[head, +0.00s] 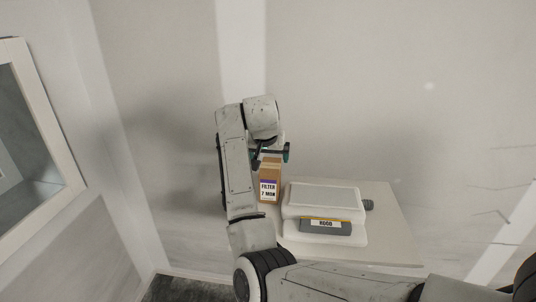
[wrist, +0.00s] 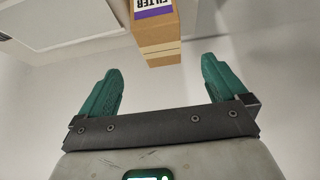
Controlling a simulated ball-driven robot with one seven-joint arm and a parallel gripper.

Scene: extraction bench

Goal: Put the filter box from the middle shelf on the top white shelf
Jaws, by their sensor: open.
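The filter box (head: 270,188) is a small brown carton with a white label and a purple band. In the head view it stands upright on a white shelf (head: 385,225), to the left of a white device. It also shows in the wrist view (wrist: 160,48), ahead of and between my fingers. My gripper (head: 270,155) is at the upper part of the box in the head view. In the wrist view my gripper (wrist: 160,85) has its two green fingers wide apart, with nothing held between them. My arm hides part of the box's surroundings.
A white device (head: 322,200) with a grey labelled front stands on the shelf, close to the right of the box. Bare shelf lies at the right. A white wall is behind, and a white-framed window (head: 40,130) is at the left.

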